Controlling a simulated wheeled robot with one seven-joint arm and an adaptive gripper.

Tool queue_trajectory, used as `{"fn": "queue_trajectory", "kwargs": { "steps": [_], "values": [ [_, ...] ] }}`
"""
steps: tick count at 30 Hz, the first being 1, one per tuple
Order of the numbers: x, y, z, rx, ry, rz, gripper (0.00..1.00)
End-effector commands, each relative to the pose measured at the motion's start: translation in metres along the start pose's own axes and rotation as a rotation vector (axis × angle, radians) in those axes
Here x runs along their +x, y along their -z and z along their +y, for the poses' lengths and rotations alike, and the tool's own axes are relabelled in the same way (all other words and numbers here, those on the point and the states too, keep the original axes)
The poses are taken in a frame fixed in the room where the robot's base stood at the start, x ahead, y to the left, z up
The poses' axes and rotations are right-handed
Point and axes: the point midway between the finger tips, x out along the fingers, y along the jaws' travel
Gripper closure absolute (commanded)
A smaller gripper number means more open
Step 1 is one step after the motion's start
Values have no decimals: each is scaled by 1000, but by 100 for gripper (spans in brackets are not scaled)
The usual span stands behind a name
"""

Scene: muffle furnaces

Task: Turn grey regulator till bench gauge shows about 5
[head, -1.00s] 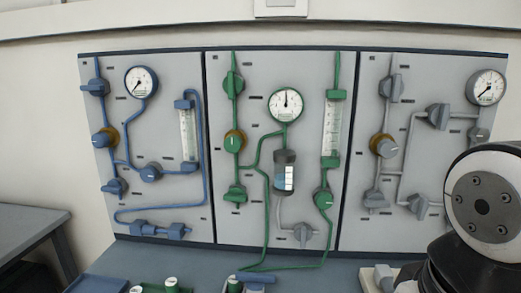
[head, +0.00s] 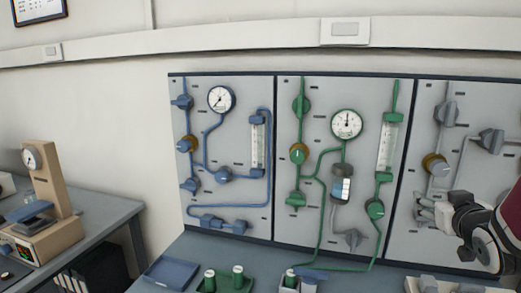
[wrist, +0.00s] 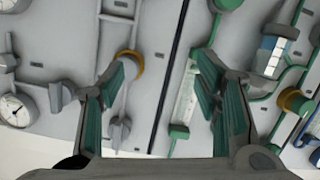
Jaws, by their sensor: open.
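The grey regulator (head: 435,164), a grey knob with a brass-coloured ring, is on the right-hand panel in the head view. In the wrist view the grey regulator (wrist: 128,64) shows just by the left fingertip. My gripper (head: 421,210) is below the regulator in the head view. In the wrist view my gripper (wrist: 160,64) is open, with nothing between its fingers. A round dial (head: 31,159) sits on a tan stand on the left bench; its reading is too small to tell. The grey panel's gauge (wrist: 15,109) shows only in the wrist view.
The blue panel gauge (head: 220,99) and green panel gauge (head: 347,124) are on neighbouring panels. Valves and tubes stick out from the panels. A blue tray (head: 170,271) and a green rack (head: 225,284) with white-topped vials stand on the bench below.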

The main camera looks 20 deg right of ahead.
Motion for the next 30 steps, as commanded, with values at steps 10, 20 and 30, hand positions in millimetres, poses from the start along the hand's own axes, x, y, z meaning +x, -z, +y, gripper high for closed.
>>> {"fn": "queue_trajectory", "kwargs": {
  "steps": [10, 20, 30],
  "values": [
    [-12, 13, 52, 73, -24, 216, 42],
    [32, 23, 54, 74, -23, 224, 42],
    [94, 37, 56, 74, -23, 224, 42]
  ]
}}
